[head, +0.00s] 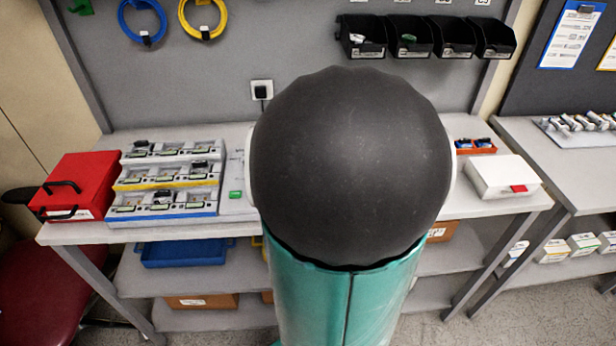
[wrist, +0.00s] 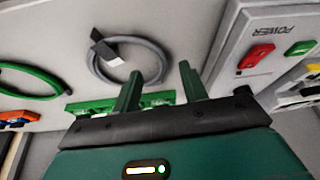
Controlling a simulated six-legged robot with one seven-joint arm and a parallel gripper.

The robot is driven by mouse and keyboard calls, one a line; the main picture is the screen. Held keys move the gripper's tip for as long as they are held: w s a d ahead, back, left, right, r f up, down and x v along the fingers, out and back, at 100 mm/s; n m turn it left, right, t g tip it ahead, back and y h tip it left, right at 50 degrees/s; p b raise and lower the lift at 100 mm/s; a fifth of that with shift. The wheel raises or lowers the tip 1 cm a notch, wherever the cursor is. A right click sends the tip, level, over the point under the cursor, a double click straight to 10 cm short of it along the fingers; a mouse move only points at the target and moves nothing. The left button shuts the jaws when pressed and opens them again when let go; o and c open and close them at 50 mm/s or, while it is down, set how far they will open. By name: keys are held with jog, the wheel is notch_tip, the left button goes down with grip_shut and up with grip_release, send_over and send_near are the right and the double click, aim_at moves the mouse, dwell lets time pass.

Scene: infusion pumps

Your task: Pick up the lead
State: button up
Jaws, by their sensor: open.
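A grey coiled lead (wrist: 136,40) with a dark plug end (wrist: 104,48) lies on the pale bench top in the wrist view. A green coiled lead (wrist: 50,72) lies to its left. My gripper (wrist: 157,74) is open, with its two green fingers apart and nothing between them. The fingers point toward the grey coil; its right side lies near and behind the left finger in the picture. I cannot tell how high above the bench they are. In the head view my own arm hides the bench middle, and neither of these coils shows there.
A grey POWER panel (wrist: 262,30) with red and green buttons stands right of my gripper. A green board (wrist: 84,106) is partly hidden behind my gripper. The bench holds a red case (head: 75,190), a tiered rack (head: 165,180) and a white box (head: 503,177).

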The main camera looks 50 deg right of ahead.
jog(key=shift+x, duration=2.5)
grip_shut()
